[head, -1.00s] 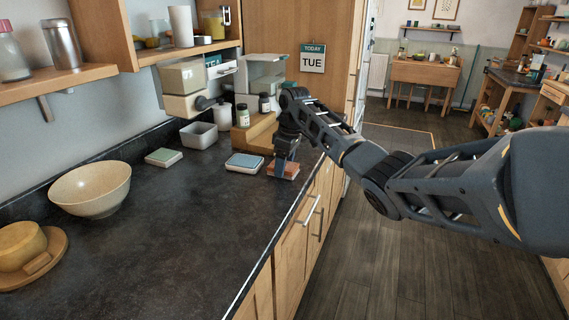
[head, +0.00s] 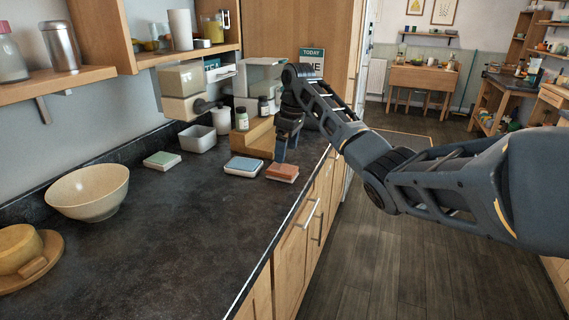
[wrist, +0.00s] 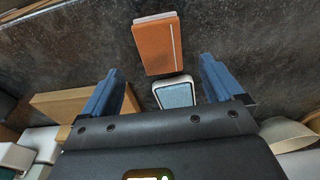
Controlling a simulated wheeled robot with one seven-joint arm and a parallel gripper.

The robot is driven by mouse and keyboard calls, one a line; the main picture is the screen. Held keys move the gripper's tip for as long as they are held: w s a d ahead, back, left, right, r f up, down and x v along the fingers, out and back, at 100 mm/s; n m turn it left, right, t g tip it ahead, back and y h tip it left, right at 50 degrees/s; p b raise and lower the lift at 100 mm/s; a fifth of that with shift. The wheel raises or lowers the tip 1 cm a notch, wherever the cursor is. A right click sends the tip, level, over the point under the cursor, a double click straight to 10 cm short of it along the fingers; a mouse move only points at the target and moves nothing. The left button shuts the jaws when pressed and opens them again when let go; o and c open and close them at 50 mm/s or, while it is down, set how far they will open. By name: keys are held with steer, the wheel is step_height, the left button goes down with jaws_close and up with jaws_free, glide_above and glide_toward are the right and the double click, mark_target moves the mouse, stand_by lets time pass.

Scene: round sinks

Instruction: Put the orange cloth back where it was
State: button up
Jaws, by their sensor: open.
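The orange cloth (head: 282,172) is a small folded block lying flat on the dark countertop, close to its front edge. In the wrist view the orange cloth (wrist: 158,46) lies beyond my fingertips, with a pale stripe along it. My gripper (head: 287,157) is above and just behind the cloth, apart from it.
A green cloth (head: 163,160) lies farther left. A grey bin (head: 197,138), wooden stepped stand (head: 252,138) and small jars stand behind. The middle of the countertop (head: 190,230) is clear.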

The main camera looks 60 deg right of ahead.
mark_target(289, 169)
steer(key=shift+s+r, duration=0.2)
steer(key=shift+r, duration=1.1)
steer(key=shift+s+r, duration=0.2)
steer(key=shift+r, duration=1.1)
